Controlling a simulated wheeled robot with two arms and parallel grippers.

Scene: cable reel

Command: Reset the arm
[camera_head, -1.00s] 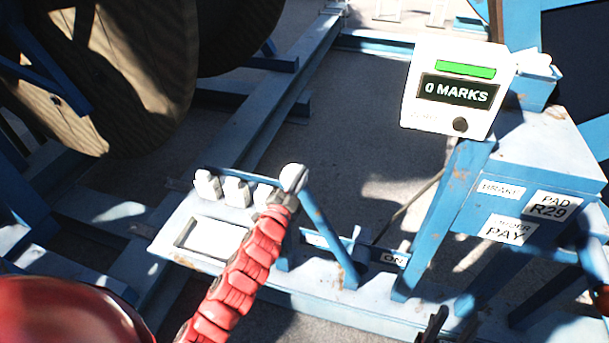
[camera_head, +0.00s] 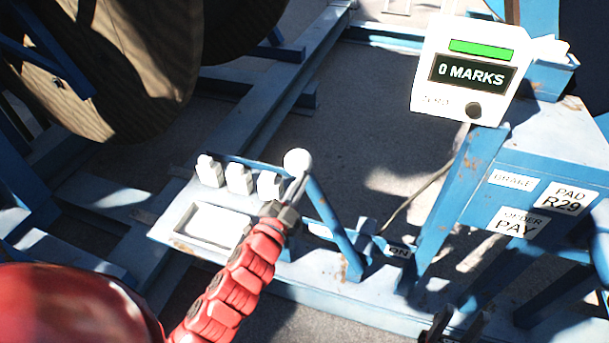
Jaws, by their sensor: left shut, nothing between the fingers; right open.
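My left gripper (camera_head: 297,188) is at the end of the red segmented arm, shut and empty. Its narrow fingertips are just below the white ball knob (camera_head: 298,161) on top of a blue lever (camera_head: 335,232); I cannot tell whether they touch it. The lever leans, its lower end near a slot plate with an "ON" label (camera_head: 399,252). My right gripper (camera_head: 452,325) shows only as dark fingers at the bottom edge, open, apart from the frame. The white counter box (camera_head: 425,98) reads "0 MARKS" under a green bar and has a dark round button.
A large wooden reel (camera_head: 140,75) stands at the upper left. A blue box with "BRAKE", "PAD R29" and "PAY" labels (camera_head: 517,222) is at the right. Grey floor shows between the frame beams.

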